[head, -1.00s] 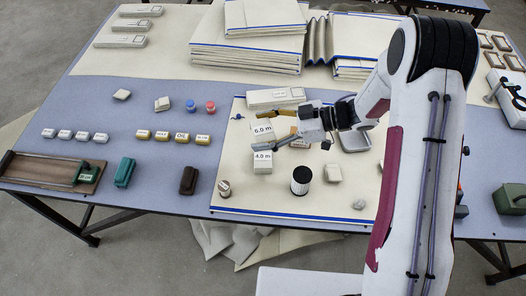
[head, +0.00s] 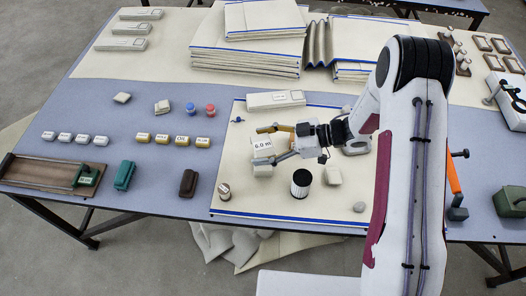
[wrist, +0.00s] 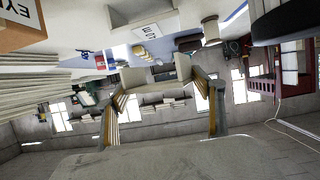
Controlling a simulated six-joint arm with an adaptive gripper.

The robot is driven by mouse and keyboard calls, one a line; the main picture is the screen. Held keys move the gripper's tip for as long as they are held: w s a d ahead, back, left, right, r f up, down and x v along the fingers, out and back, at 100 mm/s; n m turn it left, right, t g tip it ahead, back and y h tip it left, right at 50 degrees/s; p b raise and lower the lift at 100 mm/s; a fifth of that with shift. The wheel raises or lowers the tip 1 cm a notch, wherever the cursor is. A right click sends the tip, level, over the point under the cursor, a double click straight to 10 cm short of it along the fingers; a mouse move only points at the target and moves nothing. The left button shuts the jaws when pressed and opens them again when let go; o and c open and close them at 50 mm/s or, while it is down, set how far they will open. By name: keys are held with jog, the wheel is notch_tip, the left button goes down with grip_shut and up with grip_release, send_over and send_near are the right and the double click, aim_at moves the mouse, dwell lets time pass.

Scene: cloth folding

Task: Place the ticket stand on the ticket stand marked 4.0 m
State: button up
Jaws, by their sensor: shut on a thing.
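The cream ticket stand marked 6.0 m (head: 263,148) is between the fingers of my gripper (head: 257,145), which is shut on it. Another cream block (head: 262,171), where the stand marked 4.0 m was, shows just below the near finger; its label is hidden. I cannot tell whether the two stands touch. In the wrist view, my fingers (wrist: 168,88) flank a pale block (wrist: 155,74). A white block with a dark-lettered label (wrist: 147,31) shows beyond it; the lettering is too small to read surely.
A long cream case (head: 276,99) lies behind. The board's front strip is mostly clear.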

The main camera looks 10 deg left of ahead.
aim_at(264, 152)
jog(key=shift+f, duration=1.75)
jog(key=shift+f, duration=0.15)
jog(key=o, duration=1)
jog(key=shift+c, duration=0.2)
jog(key=shift+d+r, duration=0.15)
jog(key=shift+r, duration=0.05)
jog(key=v, duration=1.1)
jog(key=shift+d, duration=0.4)
jog(key=shift+r, duration=0.1)
